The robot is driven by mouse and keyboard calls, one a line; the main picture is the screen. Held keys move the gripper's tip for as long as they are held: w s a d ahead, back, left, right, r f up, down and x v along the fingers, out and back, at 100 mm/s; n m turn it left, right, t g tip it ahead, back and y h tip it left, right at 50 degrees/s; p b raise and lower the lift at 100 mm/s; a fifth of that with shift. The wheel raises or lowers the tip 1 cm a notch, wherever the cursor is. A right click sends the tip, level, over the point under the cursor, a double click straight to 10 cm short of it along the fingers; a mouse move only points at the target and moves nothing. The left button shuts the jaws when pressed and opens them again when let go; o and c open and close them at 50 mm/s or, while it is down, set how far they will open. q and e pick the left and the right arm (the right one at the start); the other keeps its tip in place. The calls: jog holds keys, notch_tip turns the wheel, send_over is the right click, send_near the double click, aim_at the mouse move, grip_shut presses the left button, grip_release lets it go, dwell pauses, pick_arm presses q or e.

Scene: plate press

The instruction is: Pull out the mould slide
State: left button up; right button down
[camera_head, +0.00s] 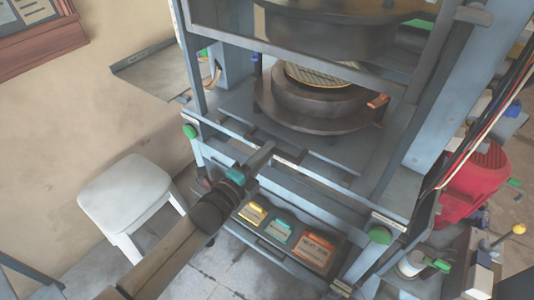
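The mould slide (332,152) is a flat grey plate inside the blue-grey press frame. It bears a dark round lower mould (312,103) with a patterned, tan-coloured disc (322,75) on top. The dark upper press block (318,38) is above it. My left arm comes in from the lower left, and my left gripper (265,152) is at the front bar (288,156) along the slide's front edge. The fingertips look close to the bar; I cannot tell whether they touch or grip it. My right gripper is not in view.
A white stool (126,192) stands at the left, and a grey shelf (158,70) sticks out by the wall. Yellow, teal and orange labelled panels (279,232) are low on the press front. A red motor (474,182) and cables are at the right. Floor in front is clear.

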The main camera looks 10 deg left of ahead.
pick_arm(q)
jog(key=shift+w+d, duration=0.1)
jog(key=shift+w, duration=0.2)
jog(key=shift+c, duration=0.2)
grip_shut()
dwell(1.1)
